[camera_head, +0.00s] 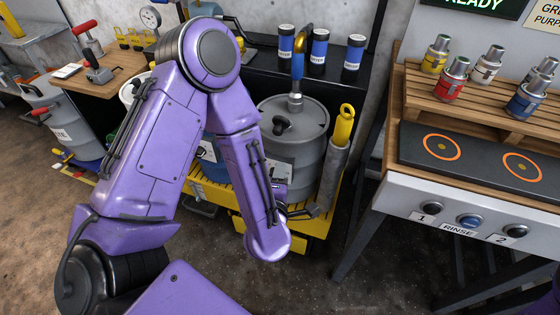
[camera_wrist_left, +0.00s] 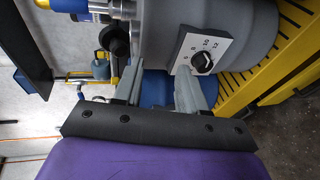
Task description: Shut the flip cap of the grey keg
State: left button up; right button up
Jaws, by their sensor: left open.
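The grey keg (camera_head: 308,147) stands upright on a yellow grated platform in the middle of the head view. A black cap-like fitting (camera_head: 281,125) sits on its lid; I cannot tell whether it is open. A blue-and-yellow tap handle (camera_head: 298,62) rises behind it. In the left wrist view the open, empty left gripper (camera_wrist_left: 160,84) points at the keg's grey side (camera_wrist_left: 215,20), beside a dial plate (camera_wrist_left: 203,55). My right gripper is not in view.
A blue drum (camera_head: 208,148) stands left of the keg, partly behind my arm. A yellow-handled tool in a grey tube (camera_head: 334,160) is close on its right. Labelled canisters (camera_head: 319,50) stand on the shelf behind. A rinse bench (camera_head: 450,200) is at right.

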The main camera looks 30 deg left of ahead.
aim_at(277, 134)
pick_arm(q)
jog(key=w+a+r+n+y+b, duration=0.1)
jog(key=w+a+n+b, duration=0.1)
jog(key=w+n, duration=0.1)
jog(key=w+a+r+n+y+b, duration=0.1)
jog(key=w+a+n+b, duration=0.2)
jog(key=n, duration=0.1)
jog(key=w+a+r+n+y+b, duration=0.1)
jog(key=w+a+n+y+b, duration=0.1)
jog(key=w+n, duration=0.1)
jog(key=shift+w+a+r+t, duration=0.15)
jog(key=shift+w+r+t, duration=0.15)
jog(key=shift+t, duration=0.1)
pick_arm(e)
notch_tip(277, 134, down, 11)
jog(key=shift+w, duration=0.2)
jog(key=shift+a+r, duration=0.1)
pick_arm(q)
grip_shut()
jog(key=shift+r, duration=0.1)
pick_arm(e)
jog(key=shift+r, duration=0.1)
